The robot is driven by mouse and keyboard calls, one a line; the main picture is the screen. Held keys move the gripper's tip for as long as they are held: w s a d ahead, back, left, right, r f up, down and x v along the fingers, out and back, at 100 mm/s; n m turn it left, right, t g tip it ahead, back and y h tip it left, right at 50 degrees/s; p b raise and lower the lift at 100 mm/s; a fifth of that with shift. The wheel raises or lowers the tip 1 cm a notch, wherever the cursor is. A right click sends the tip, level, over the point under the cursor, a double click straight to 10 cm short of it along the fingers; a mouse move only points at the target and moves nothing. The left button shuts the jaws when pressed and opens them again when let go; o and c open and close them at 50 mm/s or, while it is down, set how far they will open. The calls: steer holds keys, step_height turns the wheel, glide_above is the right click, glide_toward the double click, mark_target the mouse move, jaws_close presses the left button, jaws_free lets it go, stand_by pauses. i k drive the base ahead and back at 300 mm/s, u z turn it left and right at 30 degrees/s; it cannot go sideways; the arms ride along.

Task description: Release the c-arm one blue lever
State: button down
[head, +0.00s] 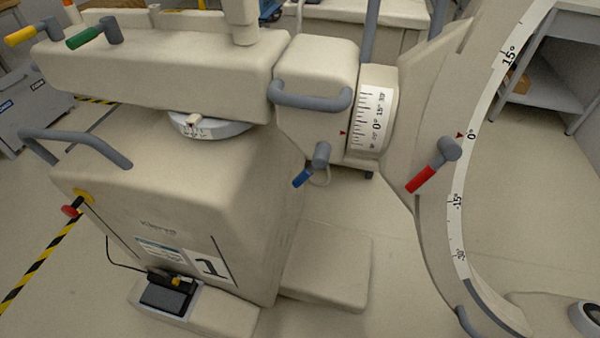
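The c-arm unit marked 1 (160,200) stands in the middle and left of the head view. Its blue lever (303,178) hangs from a grey pivot below the block with the curved grey handle. The blue grip points down and to the left. A white angle scale (375,115) with a red pointer is just right of and above the lever. My gripper is not in the head view, and nothing touches the lever.
A red lever (422,178) sits beside the large curved arc (462,190) on the right. Yellow (22,36) and green (86,37) levers are at the upper left. A grey handle (75,140) and a red knob (70,211) stick out at left. Floor shows right of the unit.

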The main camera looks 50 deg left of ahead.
mark_target(321, 158)
steer(key=u, duration=2.15)
